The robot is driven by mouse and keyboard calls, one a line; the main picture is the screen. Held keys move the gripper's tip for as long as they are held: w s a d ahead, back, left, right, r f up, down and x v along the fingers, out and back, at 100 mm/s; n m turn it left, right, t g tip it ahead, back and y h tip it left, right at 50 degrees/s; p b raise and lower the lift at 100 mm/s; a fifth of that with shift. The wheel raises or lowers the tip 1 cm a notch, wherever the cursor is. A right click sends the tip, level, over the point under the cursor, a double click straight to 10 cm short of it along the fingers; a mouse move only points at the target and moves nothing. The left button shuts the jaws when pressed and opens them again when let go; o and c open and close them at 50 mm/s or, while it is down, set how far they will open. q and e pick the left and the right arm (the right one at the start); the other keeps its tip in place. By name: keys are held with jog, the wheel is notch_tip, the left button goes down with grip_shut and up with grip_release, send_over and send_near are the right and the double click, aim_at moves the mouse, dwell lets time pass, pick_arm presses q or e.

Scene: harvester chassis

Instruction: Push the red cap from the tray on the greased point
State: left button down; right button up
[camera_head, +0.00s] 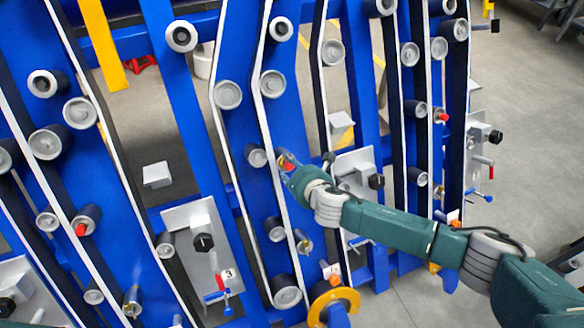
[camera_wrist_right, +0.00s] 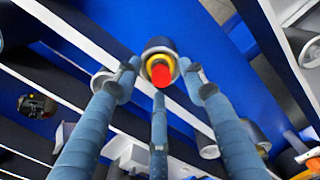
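My right gripper (camera_head: 287,163) reaches in from the right in the head view, its tip at a blue upright beam. A small red patch shows at its fingers. In the right wrist view its three fingers (camera_wrist_right: 160,85) are spread apart. Between the fingertips a red cap (camera_wrist_right: 161,76) shows in front of a yellow ring (camera_wrist_right: 158,62) on the end of a grey roller (camera_wrist_right: 158,47). The fingertips stand apart from the cap on both sides. Whether the cap is fully seated cannot be told. No tray is clearly visible. My left gripper is out of view.
Blue beams with many grey rollers (camera_head: 229,95) fill the head view. Other red tips show on a lower-left roller (camera_head: 81,229) and at the right (camera_head: 443,117). Metal bracket plates (camera_head: 205,250) and a yellow flange (camera_head: 346,297) stick out.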

jog(key=v, duration=1.2)
jog(key=shift+f, duration=0.15)
dwell(0.6)
